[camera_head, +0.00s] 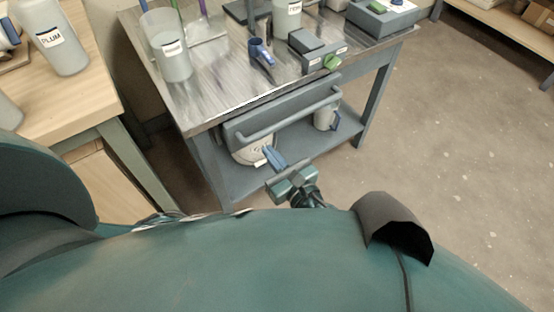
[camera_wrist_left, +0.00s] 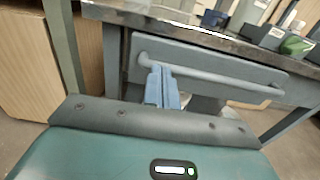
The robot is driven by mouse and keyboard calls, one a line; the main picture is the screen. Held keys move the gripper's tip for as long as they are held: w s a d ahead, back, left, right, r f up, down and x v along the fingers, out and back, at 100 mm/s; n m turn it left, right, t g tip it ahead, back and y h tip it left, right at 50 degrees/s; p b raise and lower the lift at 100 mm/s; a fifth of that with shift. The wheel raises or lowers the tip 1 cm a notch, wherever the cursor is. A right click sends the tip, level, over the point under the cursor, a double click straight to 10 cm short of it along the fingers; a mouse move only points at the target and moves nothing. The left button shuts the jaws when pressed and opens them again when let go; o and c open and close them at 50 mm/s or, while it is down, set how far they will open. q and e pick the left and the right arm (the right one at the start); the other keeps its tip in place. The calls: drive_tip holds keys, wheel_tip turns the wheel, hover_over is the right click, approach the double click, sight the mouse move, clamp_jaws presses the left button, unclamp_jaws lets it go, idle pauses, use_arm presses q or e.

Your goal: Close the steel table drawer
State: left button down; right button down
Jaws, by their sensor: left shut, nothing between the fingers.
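The steel table (camera_head: 215,105) stands ahead, and its grey drawer (camera_head: 290,103) has a long bar handle (camera_head: 290,117) across the front. The drawer front sits just below the tabletop's front edge; how far it stands out is hard to tell. In the left wrist view the drawer front (camera_wrist_left: 220,66) fills the middle, with the handle (camera_wrist_left: 215,77) across it. My left gripper (camera_head: 268,150) is shut and empty, its blue fingers pointing at the drawer. In the left wrist view its fingertips (camera_wrist_left: 158,68) overlap the handle's left part; contact cannot be told. My right gripper is out of view.
A lower shelf (camera_head: 230,180) holds white containers. A wooden table (camera_head: 70,90) stands at left. The floor at right is clear.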

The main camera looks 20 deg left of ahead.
sight(246, 123)
use_arm(q)
drive_tip(key=b+x, duration=0.1)
drive_tip(key=x, duration=0.8)
